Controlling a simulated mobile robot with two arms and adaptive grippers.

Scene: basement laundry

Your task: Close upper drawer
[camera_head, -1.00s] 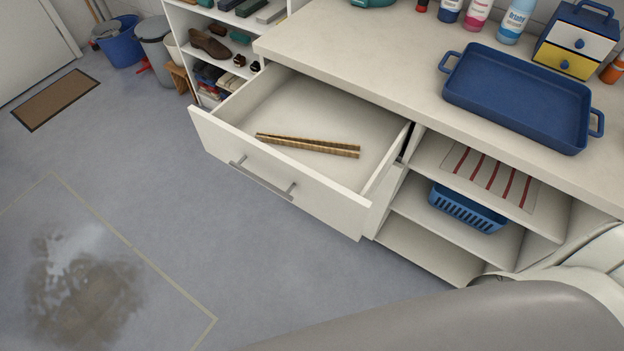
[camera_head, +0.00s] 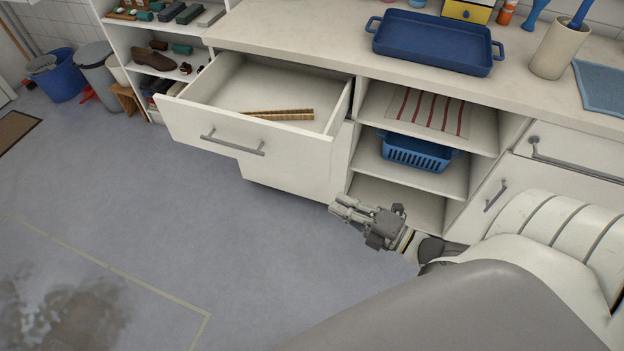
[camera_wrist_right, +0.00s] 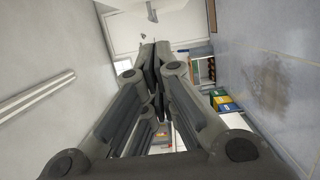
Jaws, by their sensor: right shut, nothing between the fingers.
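The upper drawer (camera_head: 185,124) is pulled far out of the white cabinet under the counter, at the centre left of the head view. It has a grey bar handle (camera_head: 232,146) on its front. A folded wooden ruler-like strip (camera_head: 280,115) lies inside it. My right gripper (camera_head: 340,205) is below and to the right of the drawer, near the lower drawer front, apart from the handle. It is shut and empty. In the right wrist view its fingers (camera_wrist_right: 153,55) meet. My left gripper is not in view.
Open shelves right of the drawers hold a blue basket (camera_head: 415,151) and a striped cloth (camera_head: 440,106). A blue tray (camera_head: 435,44) stands on the counter (camera_head: 330,45). A shoe shelf (camera_head: 125,52) stands at the left. The floor (camera_head: 170,225) before the drawer is clear.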

